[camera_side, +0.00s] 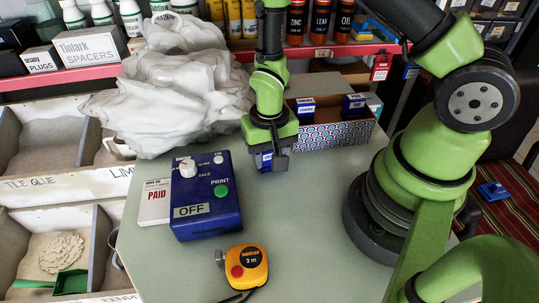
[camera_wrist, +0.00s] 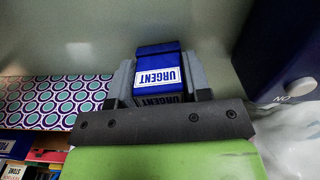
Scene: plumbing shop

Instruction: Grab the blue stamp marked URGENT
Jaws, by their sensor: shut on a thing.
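The blue stamp (camera_wrist: 158,72) with a white URGENT label sits between the two fingers of my gripper (camera_wrist: 160,82) in the wrist view. The label reads upside down there. My gripper is shut on the stamp. In the side view my gripper (camera_side: 268,152) points down over the table beside the patterned box, and a small part of the blue stamp (camera_side: 264,160) shows below it. I cannot tell whether the stamp touches the table.
A patterned box (camera_side: 338,136) with blue-and-white stamps stands right of my gripper. A blue label printer (camera_side: 205,195) and a PAID pad (camera_side: 155,203) lie to the left. A yellow tape measure (camera_side: 246,267) lies in front. A crumpled grey-white sheet (camera_side: 175,90) lies behind. The table's middle (camera_side: 310,225) is clear.

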